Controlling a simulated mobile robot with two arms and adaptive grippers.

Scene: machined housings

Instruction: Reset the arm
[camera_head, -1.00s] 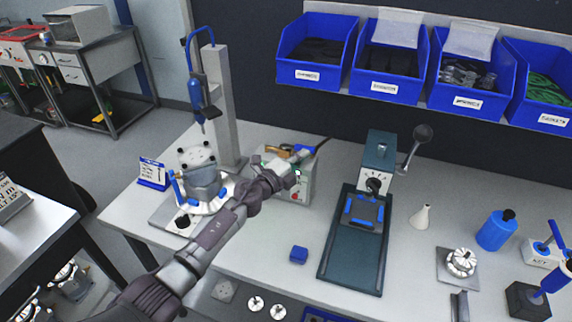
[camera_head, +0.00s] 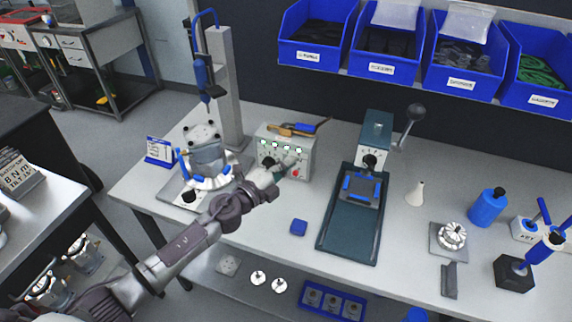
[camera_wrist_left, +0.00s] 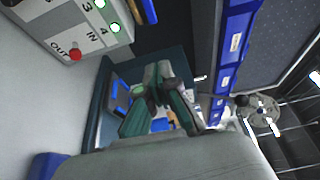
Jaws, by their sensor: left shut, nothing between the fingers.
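My left arm comes in from the lower left of the head view. Its gripper (camera_head: 286,168) is in front of the control box (camera_head: 301,147), which has green lit buttons and a red button. In the left wrist view the gripper's fingers (camera_wrist_left: 162,82) are closed together with nothing between them. The control box (camera_wrist_left: 88,20) shows at the upper left there. I cannot tell whether the fingers touch the box. My right gripper is not in view.
A dark green press (camera_head: 347,228) with a lever stands right of the gripper. A fixture with a housing (camera_head: 208,163) and a tall column (camera_head: 222,95) stand to the left. Blue bins (camera_head: 311,58) line the back shelf.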

